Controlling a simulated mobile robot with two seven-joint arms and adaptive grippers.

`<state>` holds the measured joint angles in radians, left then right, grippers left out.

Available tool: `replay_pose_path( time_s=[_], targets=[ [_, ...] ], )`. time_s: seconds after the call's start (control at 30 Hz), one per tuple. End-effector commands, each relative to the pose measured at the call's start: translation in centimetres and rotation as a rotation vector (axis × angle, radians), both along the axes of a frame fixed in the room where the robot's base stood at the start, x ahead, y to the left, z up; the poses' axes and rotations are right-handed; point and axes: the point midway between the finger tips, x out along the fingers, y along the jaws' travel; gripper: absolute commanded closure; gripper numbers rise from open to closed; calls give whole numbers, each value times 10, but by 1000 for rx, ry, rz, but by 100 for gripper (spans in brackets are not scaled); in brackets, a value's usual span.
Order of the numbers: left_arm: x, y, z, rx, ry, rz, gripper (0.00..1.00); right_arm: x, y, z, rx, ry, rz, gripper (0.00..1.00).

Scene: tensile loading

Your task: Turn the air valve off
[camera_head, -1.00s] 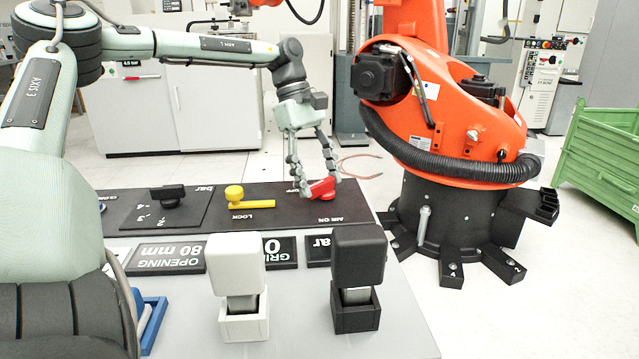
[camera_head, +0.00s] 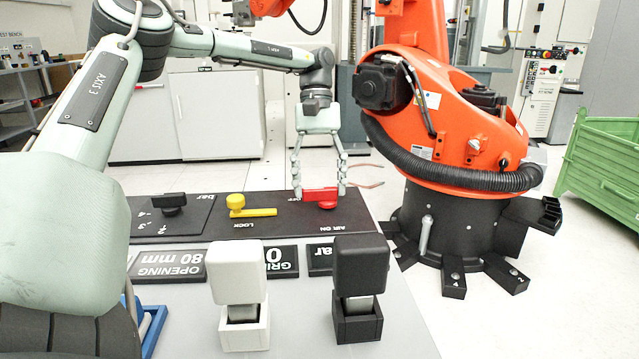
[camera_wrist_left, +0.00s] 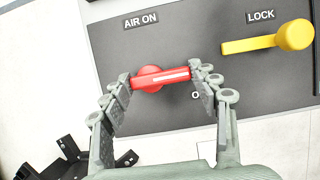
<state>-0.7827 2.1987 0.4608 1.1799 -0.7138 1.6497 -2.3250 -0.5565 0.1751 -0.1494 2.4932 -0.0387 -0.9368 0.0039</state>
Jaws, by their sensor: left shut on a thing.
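The red air valve handle (camera_head: 321,195) sits on the black panel, near the "AIR ON" label and a partly hidden "OFF" label. It lies nearly level across the picture. In the left wrist view the red handle (camera_wrist_left: 165,77) has its round hub at the left and its lever reaching right, close to the partly covered label. My left gripper (camera_head: 320,192) points down, with a finger at each end of the handle. It is shut on the handle, as the left wrist view (camera_wrist_left: 163,80) also shows. My right gripper is not in view.
A yellow lock lever (camera_head: 258,212) and a black knob (camera_head: 173,202) are on the same panel (camera_head: 300,228). A white block (camera_head: 237,273) and a black block (camera_head: 359,265) stand in front. An orange robot arm (camera_head: 450,135) stands at the right, beyond the bench edge.

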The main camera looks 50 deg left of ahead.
Motion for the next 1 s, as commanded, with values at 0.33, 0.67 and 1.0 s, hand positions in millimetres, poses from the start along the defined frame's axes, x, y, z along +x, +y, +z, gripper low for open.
replay_pose_path(
  time_s=[0.33,0.67,1.0],
  targets=[
    [1,1,0,2,-4,-22,69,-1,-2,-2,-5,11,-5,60],
    [1,1,0,2,-3,-21,23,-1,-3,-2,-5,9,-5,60],
    [1,1,1,1,-2,-20,19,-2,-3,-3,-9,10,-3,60]
  ],
)
